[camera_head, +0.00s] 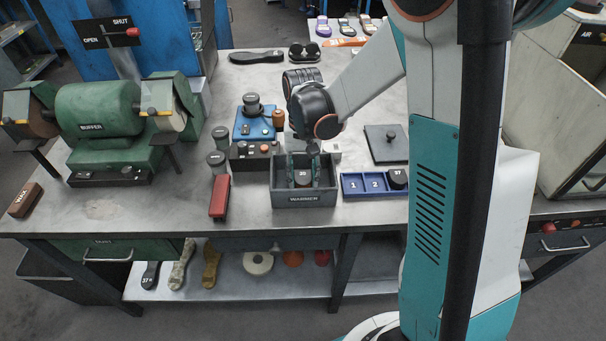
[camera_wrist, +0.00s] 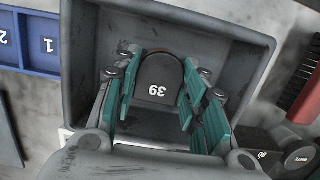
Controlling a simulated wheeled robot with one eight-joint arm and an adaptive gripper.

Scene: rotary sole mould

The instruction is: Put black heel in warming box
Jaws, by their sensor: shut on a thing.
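The black heel (camera_head: 302,179), marked 39, is inside the open grey warming box (camera_head: 304,199), labelled WARMER. My gripper (camera_head: 303,170) reaches down into the box and is shut on the heel. In the wrist view, the heel (camera_wrist: 158,82) sits between the teal finger pads of my gripper (camera_wrist: 157,92), within the walls of the warming box (camera_wrist: 256,75). Whether the heel touches the box floor cannot be told.
A blue tray (camera_head: 366,192) marked 1 and 2 stands right of the box, with another black heel (camera_head: 398,178) in its right slot. A flat grey lid with a knob (camera_head: 386,144) lies behind it. A red-backed brush (camera_head: 220,197) lies left of the box.

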